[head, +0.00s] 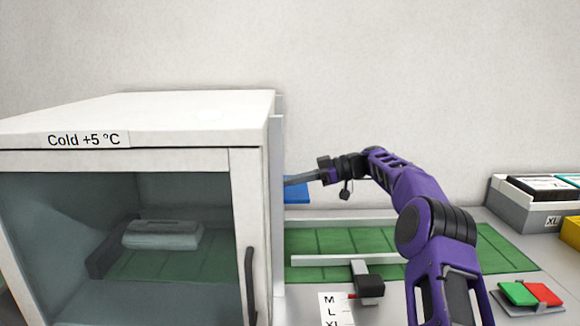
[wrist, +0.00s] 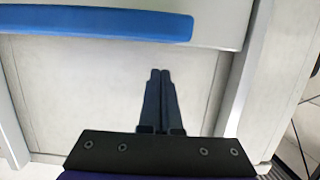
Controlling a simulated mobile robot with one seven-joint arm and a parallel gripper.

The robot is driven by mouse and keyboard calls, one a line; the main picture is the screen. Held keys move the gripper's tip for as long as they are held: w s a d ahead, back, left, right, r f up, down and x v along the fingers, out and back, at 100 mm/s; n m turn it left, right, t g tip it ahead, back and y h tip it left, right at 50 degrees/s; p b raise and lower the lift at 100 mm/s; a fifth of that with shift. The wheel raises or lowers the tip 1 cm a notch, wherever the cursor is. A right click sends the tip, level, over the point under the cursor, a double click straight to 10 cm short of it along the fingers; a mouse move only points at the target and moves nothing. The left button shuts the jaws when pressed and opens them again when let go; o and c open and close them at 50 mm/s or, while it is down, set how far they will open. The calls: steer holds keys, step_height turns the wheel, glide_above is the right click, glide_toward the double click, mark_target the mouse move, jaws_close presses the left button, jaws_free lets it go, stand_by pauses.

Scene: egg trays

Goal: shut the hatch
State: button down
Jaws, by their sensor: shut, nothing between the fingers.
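The hatch is on the right side wall of the white cold cabinet (head: 190,160), seen almost edge-on in the head view. A blue strip (head: 297,191) sticks out from that side; in the wrist view the blue strip (wrist: 100,22) runs across the upper left. Below it is a pale flat panel (wrist: 90,85) between white side rails (wrist: 238,75). I cannot tell how far the hatch is open. My gripper (head: 288,183) is shut and empty, pointing left at the cabinet side near the blue strip. In the wrist view its closed fingertips (wrist: 160,72) are over the pale panel, apart from the strip.
The cabinet's glass front door (head: 130,240) has a dark handle (head: 250,285); a grey carton (head: 162,235) shows inside. A green conveyor (head: 340,242) runs right of the cabinet, with a black-headed device (head: 369,286) before it. Red and green buttons (head: 530,294) and a grey box (head: 520,212) stand right.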

mark_target(290, 196)
steer(key=shift+w+f+b, duration=0.1)
steer(key=shift+f+b, duration=0.55)
steer(key=shift+f, duration=0.95)
steer(key=shift+f, duration=0.1)
